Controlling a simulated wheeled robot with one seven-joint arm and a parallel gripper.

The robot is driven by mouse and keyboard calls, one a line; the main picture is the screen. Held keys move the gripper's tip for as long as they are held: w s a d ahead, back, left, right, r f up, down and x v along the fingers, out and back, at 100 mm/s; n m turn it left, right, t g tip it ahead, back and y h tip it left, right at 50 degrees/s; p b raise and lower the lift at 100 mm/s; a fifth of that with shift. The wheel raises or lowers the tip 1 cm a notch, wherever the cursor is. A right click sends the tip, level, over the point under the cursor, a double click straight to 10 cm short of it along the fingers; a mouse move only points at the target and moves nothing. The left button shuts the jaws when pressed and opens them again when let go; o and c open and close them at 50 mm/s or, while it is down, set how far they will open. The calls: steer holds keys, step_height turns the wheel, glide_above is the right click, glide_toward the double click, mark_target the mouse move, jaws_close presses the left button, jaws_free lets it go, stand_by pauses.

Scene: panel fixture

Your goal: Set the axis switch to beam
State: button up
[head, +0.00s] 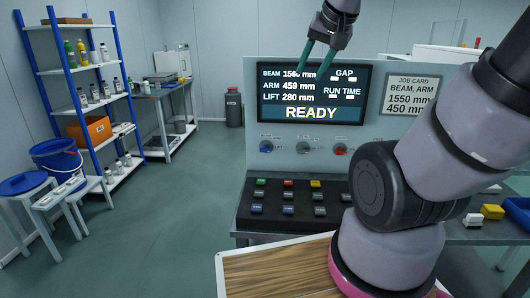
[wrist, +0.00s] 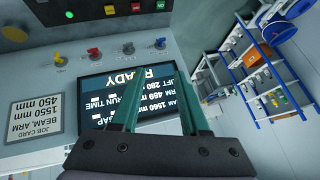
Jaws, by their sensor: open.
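A row of round knobs sits under the screen on the grey panel: a blue knob (head: 266,146), a grey knob (head: 303,147) and a red knob (head: 340,149). The wrist view shows them upside down, with a yellow knob (wrist: 59,58) beyond the red one. Their labels are too small to read, so I cannot tell which is the axis switch. The screen (head: 312,93) reads beam 1560 mm, arm 459 mm, lift 280 mm, READY. My gripper (head: 314,62) is open and empty, in front of the screen and above the knobs. Its teal fingers (wrist: 160,100) touch no knob.
A sloped black console (head: 290,222) with several coloured buttons juts out below the knobs. A job card (head: 410,94) reads beam, arm, 1550 mm, 450 mm. My arm hides the panel's lower right. Shelving (head: 90,72) stands at left, with clear floor between.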

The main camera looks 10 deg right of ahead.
steer(key=w+d+f+m+t, duration=0.2)
steer(key=w+f, duration=1.7)
steer(key=w, duration=0.4)
steer(key=w+a+f+m+t+y, duration=0.2)
steer(key=w+f, duration=0.3)
steer(key=f, duration=0.6)
steer(key=m+t, duration=0.5)
steer(key=m, duration=0.1)
glide_toward(266, 151)
steer(key=shift+w+a+f, duration=0.35)
steer(key=shift+w+a, duration=0.2)
steer(key=shift+s+f+m+t+h, duration=0.15)
steer(key=shift+s+m+t+h, duration=0.2)
steer(key=shift+m, duration=0.25)
steer(key=shift+s+f+m+t+h, duration=0.2)
steer(key=shift+m+t+h, duration=0.15)
steer(key=shift+m, duration=0.25)
steer(key=w, duration=1)
steer(key=shift+w+a+r, duration=0.1)
steer(key=shift+w+a, duration=0.25)
steer(key=shift+a, duration=0.05)
jaws_close()
